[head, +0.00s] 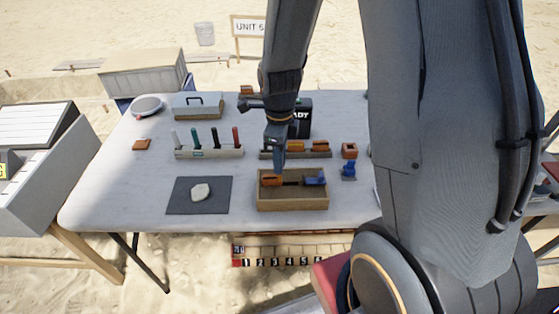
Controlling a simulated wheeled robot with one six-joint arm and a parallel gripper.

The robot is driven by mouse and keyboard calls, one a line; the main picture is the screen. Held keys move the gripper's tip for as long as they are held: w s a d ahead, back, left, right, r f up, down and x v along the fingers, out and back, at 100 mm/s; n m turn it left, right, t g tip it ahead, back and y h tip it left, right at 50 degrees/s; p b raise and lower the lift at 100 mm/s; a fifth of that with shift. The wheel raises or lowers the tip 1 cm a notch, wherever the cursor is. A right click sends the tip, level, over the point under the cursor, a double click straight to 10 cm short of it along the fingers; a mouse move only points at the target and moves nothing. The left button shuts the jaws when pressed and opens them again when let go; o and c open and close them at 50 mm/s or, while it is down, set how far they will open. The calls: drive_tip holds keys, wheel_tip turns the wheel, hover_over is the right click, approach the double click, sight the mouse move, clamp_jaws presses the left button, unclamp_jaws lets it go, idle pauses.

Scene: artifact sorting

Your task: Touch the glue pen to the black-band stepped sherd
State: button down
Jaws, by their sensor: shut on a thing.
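My gripper (279,160) reaches down over the back left part of a wooden tray (291,204). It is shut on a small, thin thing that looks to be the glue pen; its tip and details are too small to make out. An orange-brown sherd (270,181) lies in the tray just under the gripper; I cannot tell whether the held thing touches it. More orange-brown sherds (320,146) sit on a long holder behind the tray. I cannot tell which sherd has the black band and steps.
A blue clamp-like piece (315,181) lies in the tray's right side. A pen rack (209,153) with several upright pens stands to the left. A pale stone (200,191) lies on a dark mat (176,205). A blue piece (348,171) stands right of the tray. The table's left front is clear.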

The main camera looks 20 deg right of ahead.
drive_tip(key=shift+r+p, duration=3.3)
drive_tip(key=shift+r, duration=0.65)
